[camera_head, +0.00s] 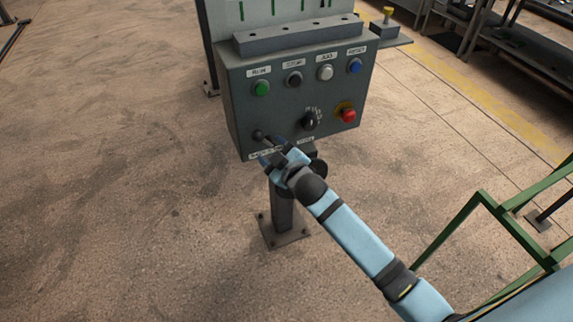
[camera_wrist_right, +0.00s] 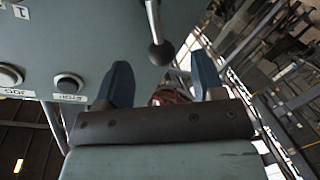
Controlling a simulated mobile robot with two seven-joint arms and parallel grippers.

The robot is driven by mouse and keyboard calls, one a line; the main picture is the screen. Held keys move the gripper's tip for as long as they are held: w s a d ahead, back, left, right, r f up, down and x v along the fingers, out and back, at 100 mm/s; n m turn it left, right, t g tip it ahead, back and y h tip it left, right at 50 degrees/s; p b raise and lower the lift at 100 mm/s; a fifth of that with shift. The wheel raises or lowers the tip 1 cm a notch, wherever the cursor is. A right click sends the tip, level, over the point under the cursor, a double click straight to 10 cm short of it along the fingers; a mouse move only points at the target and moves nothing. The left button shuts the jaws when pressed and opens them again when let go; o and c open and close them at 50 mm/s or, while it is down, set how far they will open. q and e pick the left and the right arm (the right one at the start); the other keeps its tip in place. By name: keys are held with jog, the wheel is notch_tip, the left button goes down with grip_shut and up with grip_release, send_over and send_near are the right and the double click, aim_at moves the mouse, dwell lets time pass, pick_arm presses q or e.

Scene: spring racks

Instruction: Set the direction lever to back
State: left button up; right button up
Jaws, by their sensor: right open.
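My right gripper (camera_head: 272,153) is open just below and right of the knob, at the box's lower edge. In the right wrist view the knob (camera_wrist_right: 162,52) hangs between and just beyond the spread fingertips (camera_wrist_right: 160,72), with no visible contact. A label under the lever is partly hidden by the gripper. My left gripper is out of view.
The box carries a green button (camera_head: 261,88), black, white and blue buttons, a black rotary knob (camera_head: 310,120) and a red emergency button (camera_head: 347,114). It stands on a post (camera_head: 284,208). A green frame (camera_head: 470,225) is at the right. Floor at left is clear.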

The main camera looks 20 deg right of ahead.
jog(key=f+v, duration=0.1)
jog(key=v, duration=0.6)
jog(key=shift+s+r+b, duration=0.2)
jog(key=shift+r+b, duration=0.15)
jog(key=shift+r, duration=0.15)
jog(key=s+f+m+g+p, duration=0.2)
jog(key=s+f+m, duration=0.1)
jog(key=s+f, duration=0.4)
jog(key=s+f+m+g+p, duration=0.2)
jog(key=s+f, duration=0.5)
jog(key=s, duration=0.7)
jog(key=shift+s+d+f+m+g, duration=0.2)
jog(key=shift+d+f+m+g, duration=0.05)
jog(key=shift+m+g, duration=0.4)
jog(key=shift+c, duration=0.3)
dwell(0.5)
